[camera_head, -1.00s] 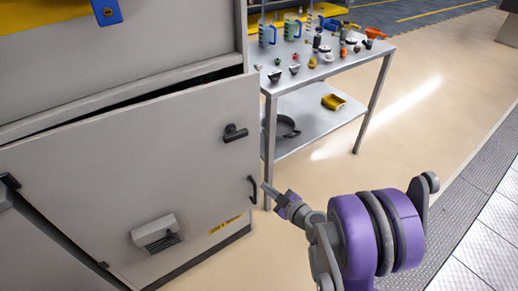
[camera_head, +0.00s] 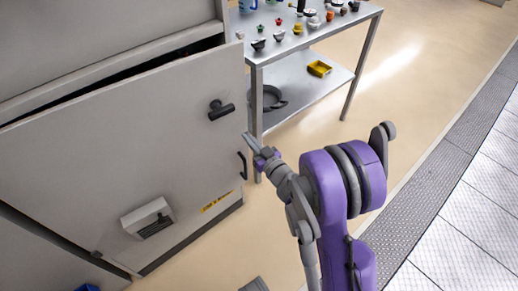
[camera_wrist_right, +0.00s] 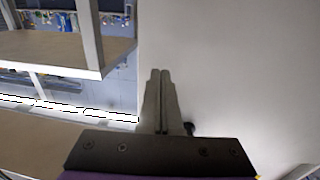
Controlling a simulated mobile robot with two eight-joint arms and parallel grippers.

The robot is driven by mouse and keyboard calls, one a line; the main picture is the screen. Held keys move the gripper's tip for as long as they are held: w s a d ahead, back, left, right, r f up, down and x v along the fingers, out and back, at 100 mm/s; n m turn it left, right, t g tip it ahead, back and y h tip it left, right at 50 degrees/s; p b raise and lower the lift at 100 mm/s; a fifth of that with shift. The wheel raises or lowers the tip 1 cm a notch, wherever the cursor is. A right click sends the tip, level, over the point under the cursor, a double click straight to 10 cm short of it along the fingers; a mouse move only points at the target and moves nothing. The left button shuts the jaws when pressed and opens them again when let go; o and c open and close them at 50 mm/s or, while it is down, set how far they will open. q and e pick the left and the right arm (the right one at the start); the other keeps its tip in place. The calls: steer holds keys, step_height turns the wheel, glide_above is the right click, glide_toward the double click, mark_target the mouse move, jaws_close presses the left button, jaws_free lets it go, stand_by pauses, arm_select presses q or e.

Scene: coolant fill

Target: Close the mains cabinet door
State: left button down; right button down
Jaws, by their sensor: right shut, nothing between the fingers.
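The mains cabinet door (camera_head: 120,150) is a large light grey panel with a dark lever handle (camera_head: 220,110) and a dark pull handle (camera_head: 242,165) near its right edge. A dark gap along its top shows it ajar. My right gripper (camera_head: 247,137) is shut and empty, at the door's right edge just above the pull handle. In the right wrist view its closed fingers (camera_wrist_right: 160,73) lie beside a broad pale surface (camera_wrist_right: 240,60), probably the door. I cannot tell whether they touch it. My left gripper is not in view.
A metal table (camera_head: 262,66) with small coloured items stands behind the door's right edge. A vented box (camera_head: 148,218) juts from the door's lower part. The beige floor (camera_head: 415,75) at the right is clear.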

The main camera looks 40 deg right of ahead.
mark_target(239, 127)
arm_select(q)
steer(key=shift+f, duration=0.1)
arm_select(e)
steer(key=shift+w, duration=1.65)
